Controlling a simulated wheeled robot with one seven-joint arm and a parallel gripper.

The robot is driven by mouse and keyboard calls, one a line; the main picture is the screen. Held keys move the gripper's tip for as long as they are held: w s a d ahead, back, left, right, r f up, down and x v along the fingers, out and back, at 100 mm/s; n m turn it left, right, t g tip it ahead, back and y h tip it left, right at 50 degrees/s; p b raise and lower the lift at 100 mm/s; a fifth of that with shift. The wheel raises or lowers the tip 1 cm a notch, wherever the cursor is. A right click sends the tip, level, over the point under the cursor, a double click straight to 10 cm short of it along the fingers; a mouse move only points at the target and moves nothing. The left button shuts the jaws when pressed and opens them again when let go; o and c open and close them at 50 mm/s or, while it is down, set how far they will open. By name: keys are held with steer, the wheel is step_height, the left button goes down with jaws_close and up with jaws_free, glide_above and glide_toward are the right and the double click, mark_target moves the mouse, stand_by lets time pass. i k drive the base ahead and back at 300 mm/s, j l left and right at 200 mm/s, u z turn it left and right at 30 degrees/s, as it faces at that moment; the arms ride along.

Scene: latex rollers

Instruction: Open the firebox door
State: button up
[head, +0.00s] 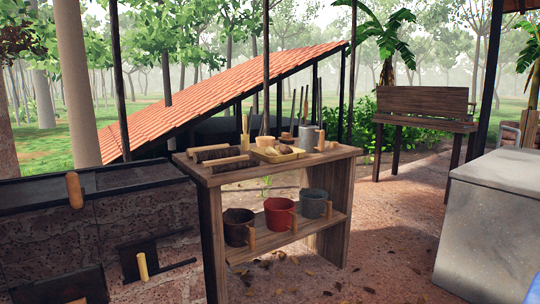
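The firebox door appears to be the small dark metal plate (128,262) low on the front of the brick stove (60,235) at the left. An upright yellow wooden handle (142,266) stands on it, and a thin dark rod (178,266) sticks out to its right. The plate looks flat against the brick, so the door appears shut. My gripper is not in view, and nothing is seen touching the door.
A wooden handle (74,190) hangs at the stove's top edge. A dark slab (62,286) juts out at the lower left. A wooden table (338,165) with tools and pots stands close right of the stove. A grey block (490,215) is at the right; bare ground lies between.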

mark_target(73, 184)
steer(key=u, duration=1.4)
